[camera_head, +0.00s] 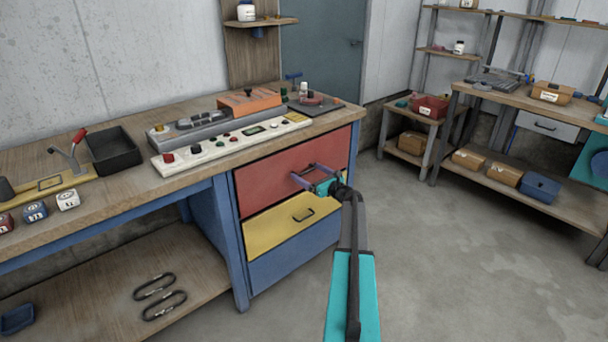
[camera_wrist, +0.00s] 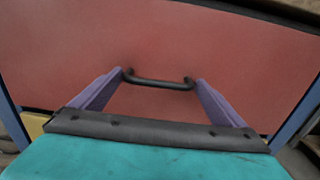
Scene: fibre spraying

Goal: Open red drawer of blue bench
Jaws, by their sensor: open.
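The red drawer (camera_head: 268,182) is the top drawer of the blue bench (camera_head: 216,222) and looks shut, its front in line with the yellow drawer below. In the wrist view, the red drawer front (camera_wrist: 165,45) fills most of the picture. Its dark bar handle (camera_wrist: 158,83) lies level in the middle. My gripper (camera_head: 304,174) is at the red drawer front, hiding the handle in the head view. In the wrist view, my gripper (camera_wrist: 160,80) is open, with one purple finger at each end of the handle. I cannot tell whether the fingers touch it.
A yellow drawer (camera_head: 270,228) with a dark handle sits just below. The bench top holds a white control panel (camera_head: 230,143) and a black tray (camera_head: 112,150). Shelves with boxes (camera_head: 535,172) stand at the right. The floor (camera_head: 440,250) right of the bench is clear.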

